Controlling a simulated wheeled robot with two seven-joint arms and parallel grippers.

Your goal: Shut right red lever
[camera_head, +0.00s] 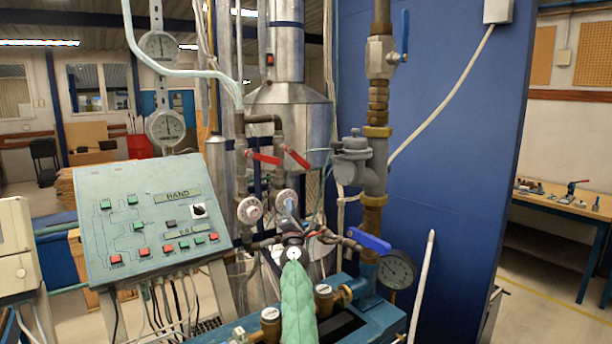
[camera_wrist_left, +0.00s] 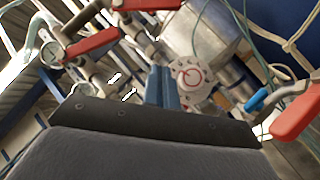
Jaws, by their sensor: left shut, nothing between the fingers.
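The right red lever (camera_head: 296,157) sits on a pipe valve in the middle of the head view, slanting down to the right. The left red lever (camera_head: 263,157) is beside it, closer to level. My left gripper (camera_head: 289,207) is below both levers, apart from them, with its green-sleeved arm coming up from the bottom. Its blue fingers (camera_wrist_left: 162,85) are together and empty in the left wrist view. That view also shows red levers at upper left (camera_wrist_left: 93,45), top and right edge; I cannot tell which matches the right lever. My right gripper is not in view.
A blue-handled valve (camera_head: 370,242) and a gauge (camera_head: 398,270) are to the right. A control panel (camera_head: 140,225) stands left. Pipes crowd the middle; a blue wall (camera_head: 440,150) lies behind.

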